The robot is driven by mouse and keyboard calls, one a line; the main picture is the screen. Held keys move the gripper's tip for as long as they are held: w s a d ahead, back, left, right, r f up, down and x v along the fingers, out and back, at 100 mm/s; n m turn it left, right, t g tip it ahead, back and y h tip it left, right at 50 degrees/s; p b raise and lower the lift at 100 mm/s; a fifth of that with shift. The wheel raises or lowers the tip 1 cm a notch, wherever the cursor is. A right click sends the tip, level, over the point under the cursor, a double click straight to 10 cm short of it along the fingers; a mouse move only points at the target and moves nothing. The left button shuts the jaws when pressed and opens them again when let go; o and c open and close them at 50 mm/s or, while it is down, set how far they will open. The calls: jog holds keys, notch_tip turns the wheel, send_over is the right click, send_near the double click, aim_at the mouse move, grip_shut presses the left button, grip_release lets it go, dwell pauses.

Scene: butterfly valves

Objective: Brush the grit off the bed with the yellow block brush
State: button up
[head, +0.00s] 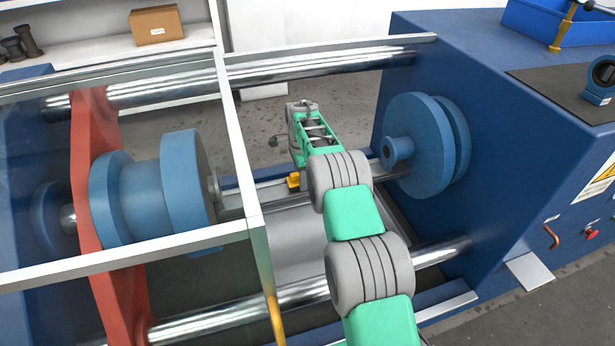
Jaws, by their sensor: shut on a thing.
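My gripper (295,172) is at the end of my green and grey arm, low between the two blue flanged parts of the machine. It is shut on the yellow block brush (293,182), of which only a small yellow piece shows beside the arm. The bed (300,228) is the grey plate below, between the polished bars. The arm covers part of it. I cannot make out any grit on it, nor tell whether the brush touches the bed.
A metal guard frame (243,170) stands left of my arm. A blue flange (420,145) is close on the right, and another blue flanged body (145,195) is on the left. Polished bars (440,255) run along front and back. A cardboard box (156,25) sits on a shelf.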

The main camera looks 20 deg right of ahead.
jog(key=shift+a, duration=3.2)
jog(key=shift+d, duration=7.55)
jog(key=shift+a, duration=0.15)
jog(key=shift+a, duration=7.4)
